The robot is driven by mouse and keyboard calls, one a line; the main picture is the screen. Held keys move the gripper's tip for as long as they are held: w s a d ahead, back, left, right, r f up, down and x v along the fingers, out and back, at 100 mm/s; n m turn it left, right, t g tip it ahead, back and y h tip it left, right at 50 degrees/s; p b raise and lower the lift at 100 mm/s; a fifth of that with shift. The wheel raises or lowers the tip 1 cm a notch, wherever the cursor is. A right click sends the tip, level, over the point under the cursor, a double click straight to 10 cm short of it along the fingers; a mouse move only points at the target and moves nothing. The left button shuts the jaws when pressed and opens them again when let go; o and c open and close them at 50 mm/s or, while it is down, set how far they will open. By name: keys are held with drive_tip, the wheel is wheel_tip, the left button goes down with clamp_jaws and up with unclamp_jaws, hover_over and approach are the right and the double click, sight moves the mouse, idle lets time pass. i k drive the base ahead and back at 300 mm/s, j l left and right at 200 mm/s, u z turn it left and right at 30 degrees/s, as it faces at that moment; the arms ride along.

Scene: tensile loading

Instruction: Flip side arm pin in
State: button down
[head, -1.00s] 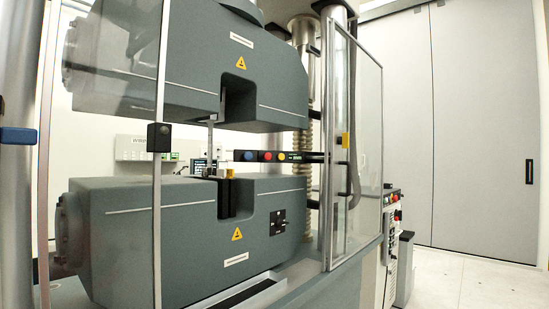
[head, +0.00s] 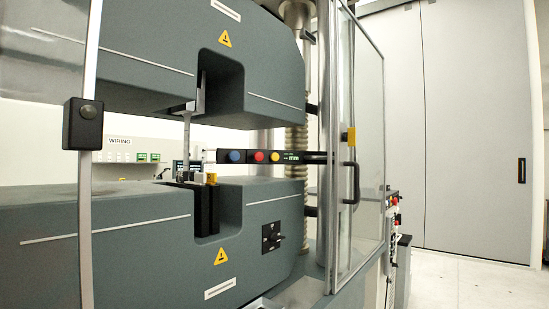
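The black side arm (head: 285,157) reaches leftward from the column in the middle of the head view. It carries blue, red and yellow buttons and a small green-lit display. Its pale left end (head: 209,156) lies near the gap between the two grey grip heads. I cannot make out a separate pin on it. A thin grey upright bar (head: 187,140) spans the gap between the heads. A small yellow part (head: 211,178) sits on the lower head near the slot. My gripper is not in view.
The upper grey head (head: 130,60) and lower grey head (head: 130,235) fill the left side. A clear guard door (head: 365,130) with a black handle (head: 350,182) stands open at right. A thin post with a black box (head: 82,124) stands close at left. Floor is free at right.

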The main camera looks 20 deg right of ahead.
sight(258, 156)
drive_tip(key=i+l, duration=0.7)
drive_tip(key=l, duration=0.35)
drive_tip(key=l+u, duration=0.25)
drive_tip(key=k+l+u, duration=0.1)
drive_tip(key=u, duration=0.2)
